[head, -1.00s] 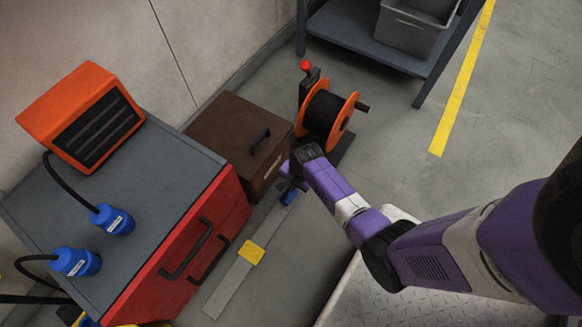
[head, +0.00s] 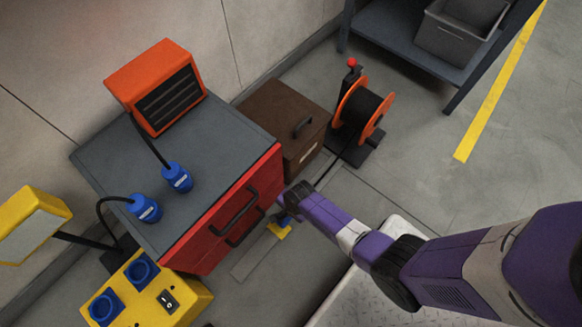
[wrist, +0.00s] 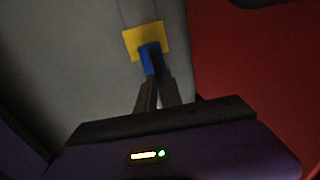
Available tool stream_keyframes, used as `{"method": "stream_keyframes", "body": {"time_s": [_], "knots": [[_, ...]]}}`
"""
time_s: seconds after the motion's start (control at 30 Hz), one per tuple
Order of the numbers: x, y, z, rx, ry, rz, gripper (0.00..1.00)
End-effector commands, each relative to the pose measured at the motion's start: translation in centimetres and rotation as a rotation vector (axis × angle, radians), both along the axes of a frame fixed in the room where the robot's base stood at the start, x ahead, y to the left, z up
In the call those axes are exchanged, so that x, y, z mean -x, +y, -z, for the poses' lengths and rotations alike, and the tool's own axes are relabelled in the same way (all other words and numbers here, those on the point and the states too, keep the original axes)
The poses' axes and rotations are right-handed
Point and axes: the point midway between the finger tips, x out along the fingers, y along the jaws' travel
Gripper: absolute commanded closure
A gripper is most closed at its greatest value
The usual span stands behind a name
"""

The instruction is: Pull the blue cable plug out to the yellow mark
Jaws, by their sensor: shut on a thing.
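My gripper (head: 290,204) is low in front of the red cabinet, shut on the blue cable plug (head: 284,218). The plug also shows in the wrist view (wrist: 149,57), between the fingertips (wrist: 153,75). The yellow mark (head: 279,231) lies across a grey floor strip (head: 250,259). In the wrist view the blue plug overlaps the near part of the yellow mark (wrist: 144,38). I cannot tell whether the plug touches the floor. A dark cable runs from the orange cable reel (head: 364,107) towards my gripper; its end is hidden by the gripper.
The red cabinet (head: 222,232) with dark handles stands close on the left of my gripper. A brown box (head: 285,125) is beside the reel. A yellow socket box (head: 150,292) stands at the lower left. Two other blue plugs (head: 177,178) (head: 145,208) rest on the cabinet top. Open floor lies right.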

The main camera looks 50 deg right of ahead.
Motion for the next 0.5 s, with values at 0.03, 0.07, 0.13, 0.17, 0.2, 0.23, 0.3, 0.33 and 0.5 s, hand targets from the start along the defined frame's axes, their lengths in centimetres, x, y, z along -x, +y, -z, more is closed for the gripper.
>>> {"method": "stream_keyframes", "body": {"time_s": [0.03,0.07,0.13,0.17,0.2,0.23,0.3,0.33,0.5], "knots": [[0.1,0.1,0.1,-0.001,0.002,0.0,1.0],[0.1,0.11,0.11,-0.001,0.002,0.0,1.0],[0.1,0.11,0.12,0.0,0.002,0.0,1.0],[0.09,0.11,0.12,0.0,0.002,0.0,1.0],[0.09,0.1,0.13,0.0,0.001,0.0,1.0],[0.1,0.1,0.13,0.0,0.002,0.0,1.0],[0.1,0.1,0.13,0.0,0.001,0.0,1.0],[0.1,0.09,0.13,0.0,0.001,0.0,1.0],[0.06,0.07,0.1,0.0,0.001,0.0,0.67]]}}
